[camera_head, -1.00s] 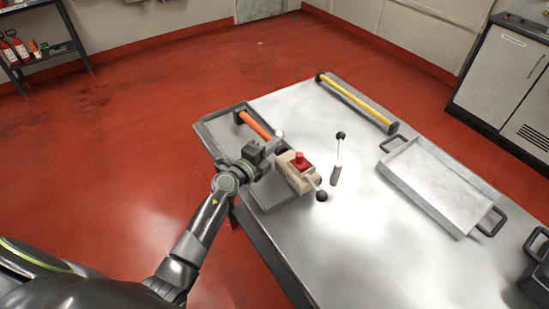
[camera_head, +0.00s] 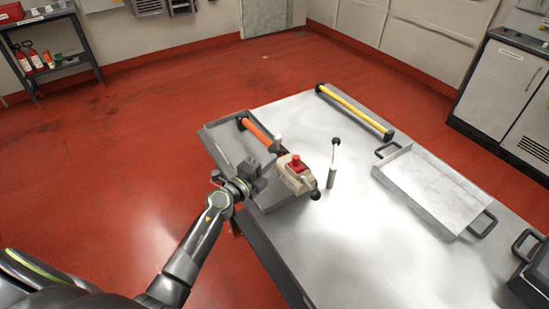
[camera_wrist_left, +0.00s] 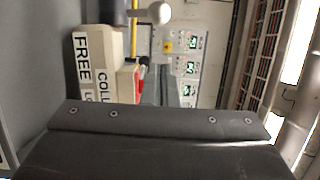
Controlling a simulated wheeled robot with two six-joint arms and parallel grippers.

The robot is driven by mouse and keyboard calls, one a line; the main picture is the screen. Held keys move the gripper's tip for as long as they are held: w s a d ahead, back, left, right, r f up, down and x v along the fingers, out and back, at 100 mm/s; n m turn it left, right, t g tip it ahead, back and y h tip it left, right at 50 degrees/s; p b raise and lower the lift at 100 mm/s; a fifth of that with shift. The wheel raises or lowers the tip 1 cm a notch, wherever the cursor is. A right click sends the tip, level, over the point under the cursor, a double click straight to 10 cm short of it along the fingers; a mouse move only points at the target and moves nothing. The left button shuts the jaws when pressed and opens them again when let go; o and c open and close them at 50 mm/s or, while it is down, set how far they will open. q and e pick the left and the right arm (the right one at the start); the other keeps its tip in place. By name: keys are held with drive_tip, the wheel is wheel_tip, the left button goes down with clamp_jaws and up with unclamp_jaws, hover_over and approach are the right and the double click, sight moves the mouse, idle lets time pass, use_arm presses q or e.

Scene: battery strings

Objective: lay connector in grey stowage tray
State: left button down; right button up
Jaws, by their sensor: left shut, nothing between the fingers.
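A grey tray (camera_head: 222,147) lies at the left end of the metal table. A beige block (camera_head: 297,178) with a red top stands at the tray's right side; I cannot tell whether it rests in the tray or beside it, nor whether it is the connector. In the left wrist view the block (camera_wrist_left: 105,75) shows a label reading "FREE". My left gripper (camera_head: 264,166) is shut and empty, just left of the block and over the tray. An orange bar (camera_head: 258,131) with dark ends lies along the tray's far side. My right gripper is not in view.
A white-bottomed pan (camera_head: 433,190) with dark handles stands on the table's right. A yellow bar (camera_head: 355,109) lies along the far edge. A short upright lever (camera_head: 333,165) with a black knob stands right of the block. The table front (camera_head: 345,250) is clear.

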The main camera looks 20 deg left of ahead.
use_arm(q)
drive_tip(key=a+v, duration=0.1)
drive_tip(key=v, duration=0.6)
drive_tip(key=shift+f, duration=0.3)
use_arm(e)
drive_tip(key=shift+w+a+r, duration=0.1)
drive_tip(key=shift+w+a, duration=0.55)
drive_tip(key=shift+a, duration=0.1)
use_arm(q)
drive_tip(key=shift+s+a, duration=0.1)
drive_tip(key=shift+s, duration=0.05)
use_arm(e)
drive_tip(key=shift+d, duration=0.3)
